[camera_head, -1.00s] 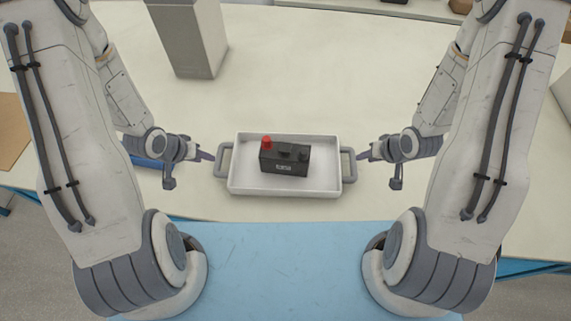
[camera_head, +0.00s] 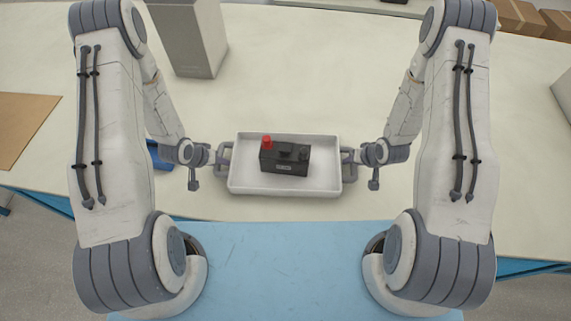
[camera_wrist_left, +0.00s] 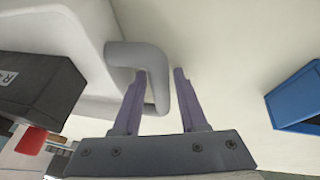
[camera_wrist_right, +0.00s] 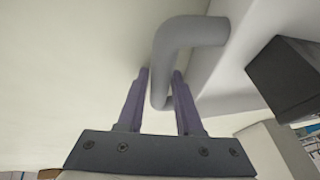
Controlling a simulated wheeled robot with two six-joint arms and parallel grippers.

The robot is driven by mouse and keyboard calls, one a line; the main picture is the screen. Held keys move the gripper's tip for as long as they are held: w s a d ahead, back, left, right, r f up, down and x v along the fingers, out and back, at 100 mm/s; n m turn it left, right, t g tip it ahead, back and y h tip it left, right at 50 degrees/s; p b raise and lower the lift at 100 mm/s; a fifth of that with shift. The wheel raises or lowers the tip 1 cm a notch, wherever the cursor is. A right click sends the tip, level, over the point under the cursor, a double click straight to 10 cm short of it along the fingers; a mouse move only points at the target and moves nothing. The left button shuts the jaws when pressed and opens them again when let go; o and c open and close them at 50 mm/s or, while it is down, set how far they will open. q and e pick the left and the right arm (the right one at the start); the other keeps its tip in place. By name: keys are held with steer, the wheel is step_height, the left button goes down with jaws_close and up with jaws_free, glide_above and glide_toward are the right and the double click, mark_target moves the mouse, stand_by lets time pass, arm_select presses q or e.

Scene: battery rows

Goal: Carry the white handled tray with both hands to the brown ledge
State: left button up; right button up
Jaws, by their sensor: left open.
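The white tray (camera_head: 285,187) sits on the pale table, with a grey handle at each end. A black battery with a red terminal (camera_head: 285,158) stands in it. My left gripper (camera_head: 217,155) is at the left handle (camera_wrist_left: 152,75); its open fingers straddle the handle in the left wrist view. My right gripper (camera_head: 352,157) is at the right handle (camera_wrist_right: 180,45), which lies between its fingers; whether they press on it is unclear. A flat brown surface (camera_head: 25,125), which may be the brown ledge, is at the far left.
A grey box-like post (camera_head: 190,40) stands behind the tray to the left. A blue bin (camera_head: 158,156) is just behind my left wrist; it also shows in the left wrist view (camera_wrist_left: 295,100). Brown boxes (camera_head: 520,17) are at the back right. The table behind the tray is clear.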

arm_select(q)
jaws_close()
arm_select(e)
jaws_close()
steer(key=shift+w+r, duration=0.1)
stand_by(1.0)
